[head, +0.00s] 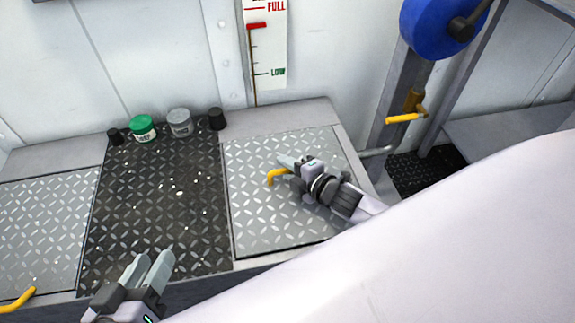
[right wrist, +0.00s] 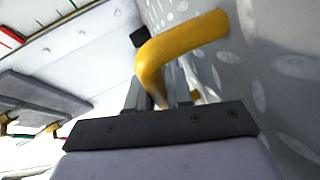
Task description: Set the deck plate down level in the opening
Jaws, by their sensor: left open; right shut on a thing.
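A light-grey treaded plate (head: 255,220) lies at the right of the deck, with a yellow handle (head: 276,177) on it. It looks flat; I cannot tell whether it sits flush. My right gripper (head: 289,166) is shut on this handle, which also shows between its fingers in the right wrist view (right wrist: 185,48). A dark treaded panel (head: 150,195) lies in the middle, and another light treaded plate (head: 45,225) at the left has a yellow handle (head: 18,299) near its front. My left gripper (head: 158,263) is open and empty over the dark panel's front. No bare opening is clearly visible.
A green-lidded jar (head: 143,127), a grey jar (head: 179,122) and two small black cylinders (head: 115,136) (head: 216,119) stand along the dark panel's back edge. A level gauge (head: 266,50) hangs on the wall. A blue wheel (head: 437,25) and yellow lever (head: 405,117) are at the right.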

